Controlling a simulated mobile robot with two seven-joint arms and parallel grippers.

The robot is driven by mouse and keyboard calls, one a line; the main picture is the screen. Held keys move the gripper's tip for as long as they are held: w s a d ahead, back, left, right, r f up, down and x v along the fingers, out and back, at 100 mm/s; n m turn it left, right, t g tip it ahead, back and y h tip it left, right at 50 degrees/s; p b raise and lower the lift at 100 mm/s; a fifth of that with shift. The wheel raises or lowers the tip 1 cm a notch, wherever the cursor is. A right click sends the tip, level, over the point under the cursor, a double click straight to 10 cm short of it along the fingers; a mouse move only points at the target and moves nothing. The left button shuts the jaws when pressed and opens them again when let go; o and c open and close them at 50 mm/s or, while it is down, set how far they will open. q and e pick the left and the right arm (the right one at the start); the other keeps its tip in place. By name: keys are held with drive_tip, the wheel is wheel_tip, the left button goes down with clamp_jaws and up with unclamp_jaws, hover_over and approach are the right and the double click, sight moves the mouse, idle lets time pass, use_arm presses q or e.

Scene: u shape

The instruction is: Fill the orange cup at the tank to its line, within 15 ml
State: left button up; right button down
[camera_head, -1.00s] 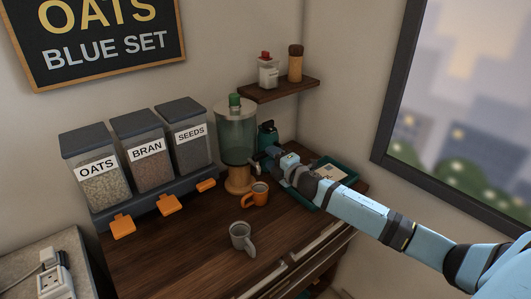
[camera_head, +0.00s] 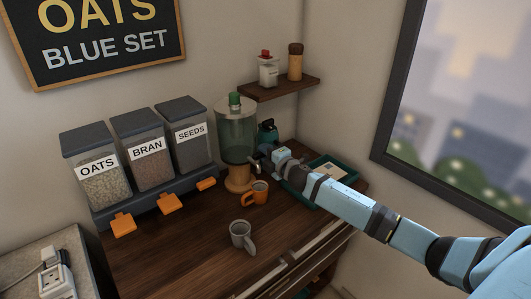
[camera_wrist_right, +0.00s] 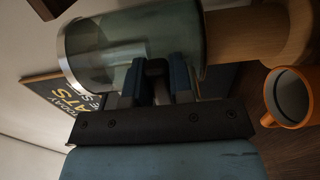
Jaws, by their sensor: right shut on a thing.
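The tank (camera_head: 236,135) is a clear greenish cylinder with a green knob on a wooden stand. The orange cup (camera_head: 258,193) stands upright on the counter close in front of the stand, below the tap. The cup also shows in the right wrist view (camera_wrist_right: 291,97), its inside greyish; I cannot make out its line or the level in it. My right gripper (camera_head: 264,160) is at the tank's front. In the right wrist view its fingers (camera_wrist_right: 155,82) are shut on the dark tap (camera_wrist_right: 155,68). My left gripper is out of view.
Dispensers of oats, bran and seeds (camera_head: 150,158) with orange levers stand left of the tank. A teal tray (camera_head: 345,176) lies right, partly behind my arm. A shelf (camera_head: 280,90) is above.

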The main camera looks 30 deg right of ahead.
drive_tip(key=shift+s+m+h, duration=0.25)
drive_tip(key=shift+m+h, duration=0.5)
drive_tip(key=shift+h, duration=0.4)
drive_tip(key=shift+s+m+h, duration=0.25)
drive_tip(key=shift+m+h, duration=0.5)
drive_tip(key=shift+h, duration=0.4)
drive_tip(key=c, duration=1)
unclamp_jaws()
drive_tip(key=s+a+b, duration=0.1)
drive_tip(key=s+a, duration=0.1)
drive_tip(key=s, duration=1.1)
drive_tip(key=shift+s+a, duration=0.25)
drive_tip(key=shift+a, duration=0.05)
